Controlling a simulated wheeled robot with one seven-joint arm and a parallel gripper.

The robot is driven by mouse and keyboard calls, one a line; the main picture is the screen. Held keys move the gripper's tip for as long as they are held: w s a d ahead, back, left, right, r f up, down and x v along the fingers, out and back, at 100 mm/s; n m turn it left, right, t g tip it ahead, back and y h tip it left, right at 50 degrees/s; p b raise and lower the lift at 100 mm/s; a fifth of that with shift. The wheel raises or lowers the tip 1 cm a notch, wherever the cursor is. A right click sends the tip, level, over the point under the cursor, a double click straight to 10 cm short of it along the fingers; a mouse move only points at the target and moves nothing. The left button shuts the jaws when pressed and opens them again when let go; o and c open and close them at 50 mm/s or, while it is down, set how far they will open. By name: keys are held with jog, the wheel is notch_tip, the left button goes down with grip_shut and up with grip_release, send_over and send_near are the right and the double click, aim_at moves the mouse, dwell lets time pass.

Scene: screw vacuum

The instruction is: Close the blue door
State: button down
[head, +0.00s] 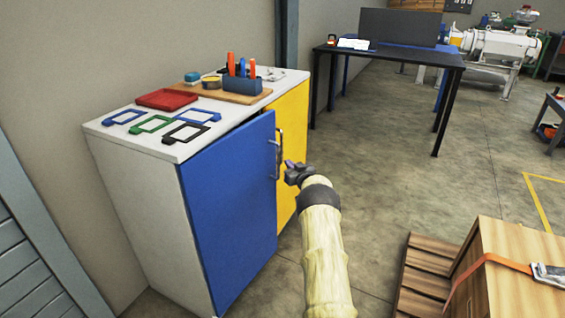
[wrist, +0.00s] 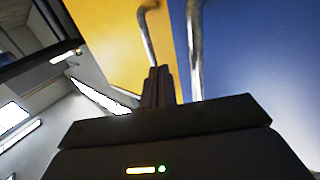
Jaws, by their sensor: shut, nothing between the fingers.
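The blue door (head: 228,215) is on the left front of a white cabinet (head: 135,200). It stands slightly ajar, with a dark gap under the cabinet top and its handle edge out from the front. Its metal handle (head: 279,155) is on its right edge. In the wrist view the blue door (wrist: 260,70) fills the right, with its handle (wrist: 195,50) close to my fingers. My gripper (head: 289,170) is shut and empty, just right of the blue door's handle, in front of the yellow door (head: 291,130). The wrist view shows its closed fingers (wrist: 159,72) between the two handles; I cannot tell whether they touch anything.
The yellow door's handle (wrist: 148,35) is left of my fingers in the wrist view. Coloured frames, a red tray (head: 168,99) and a tool holder (head: 243,84) lie on the cabinet. A wooden crate (head: 510,265) on a pallet (head: 425,270) stands lower right. The floor between is clear.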

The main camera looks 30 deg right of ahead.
jog(key=s+d+p, duration=0.2)
jog(key=s+d, duration=0.3)
jog(key=s, duration=0.3)
jog(key=s+a+r+m+g+h, duration=0.1)
jog(key=s+a+r+g, duration=0.25)
jog(key=a, duration=0.55)
jog(key=s+a+r+m+g+h, duration=0.1)
jog(key=s+a+r+g, duration=0.3)
jog(key=a, duration=0.4)
jog(key=s+a+g, duration=0.2)
jog(key=s+a, duration=0.5)
jog(key=s, duration=0.3)
jog(key=s+a+n+g+y, duration=0.1)
jog(key=s+a+g, duration=0.2)
jog(key=s+a, duration=0.4)
jog(key=s+a+n+g+y, duration=0.1)
jog(key=s+a+g, duration=0.2)
jog(key=s+a, duration=0.4)
jog(key=s, duration=0.7)
jog(key=shift+d+f, duration=0.1)
jog(key=shift+f, duration=0.05)
